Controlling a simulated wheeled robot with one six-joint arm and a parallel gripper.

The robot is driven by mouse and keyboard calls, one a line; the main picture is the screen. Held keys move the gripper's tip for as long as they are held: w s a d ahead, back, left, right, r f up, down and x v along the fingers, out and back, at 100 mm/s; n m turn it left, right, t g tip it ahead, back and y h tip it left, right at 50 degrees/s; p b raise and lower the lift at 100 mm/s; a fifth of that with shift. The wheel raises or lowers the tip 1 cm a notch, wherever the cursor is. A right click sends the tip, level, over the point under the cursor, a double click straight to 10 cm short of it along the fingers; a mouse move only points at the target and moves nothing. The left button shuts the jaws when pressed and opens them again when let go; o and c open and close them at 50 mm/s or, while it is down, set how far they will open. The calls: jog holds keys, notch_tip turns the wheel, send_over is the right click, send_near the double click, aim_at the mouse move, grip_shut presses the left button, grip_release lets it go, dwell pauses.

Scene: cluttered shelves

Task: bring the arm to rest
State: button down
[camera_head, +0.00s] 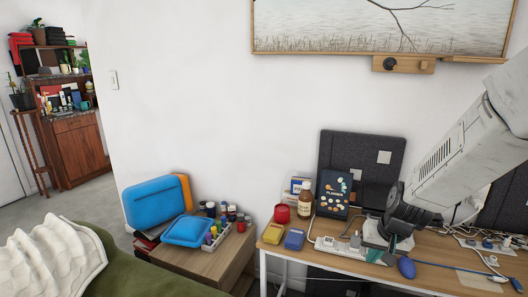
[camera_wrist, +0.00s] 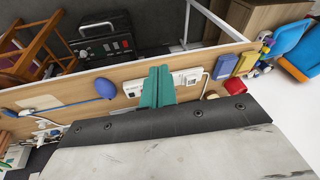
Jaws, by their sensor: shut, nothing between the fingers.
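My arm (camera_head: 470,135) reaches in from the right in the head view, over the wooden desk (camera_head: 340,265). My gripper (camera_wrist: 158,74) shows in the wrist view as two teal fingers pressed together, with nothing between them. In the head view my gripper (camera_head: 378,254) is small and partly hidden by the dark wrist, low over the desk's front part. I cannot tell from these views how high the fingertips are above the desk.
A blue bulb (camera_head: 407,267) is right of the gripper. Cables (camera_head: 485,242) lie on the right. A framed picture (camera_head: 385,25) hangs above.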

jog(key=s+r+n, duration=0.1)
jog(key=s+r, duration=0.4)
jog(key=s, duration=0.4)
jog(key=s+a+r+n+g, duration=0.1)
jog(key=s+r, duration=0.5)
jog(key=s, duration=0.3)
jog(key=s+a+r+g+h, duration=0.1)
jog(key=s+r, duration=0.5)
jog(key=s, duration=0.3)
jog(key=shift+s+a+r+n, duration=0.15)
jog(key=shift+r+n, duration=0.1)
jog(key=shift+n, duration=0.15)
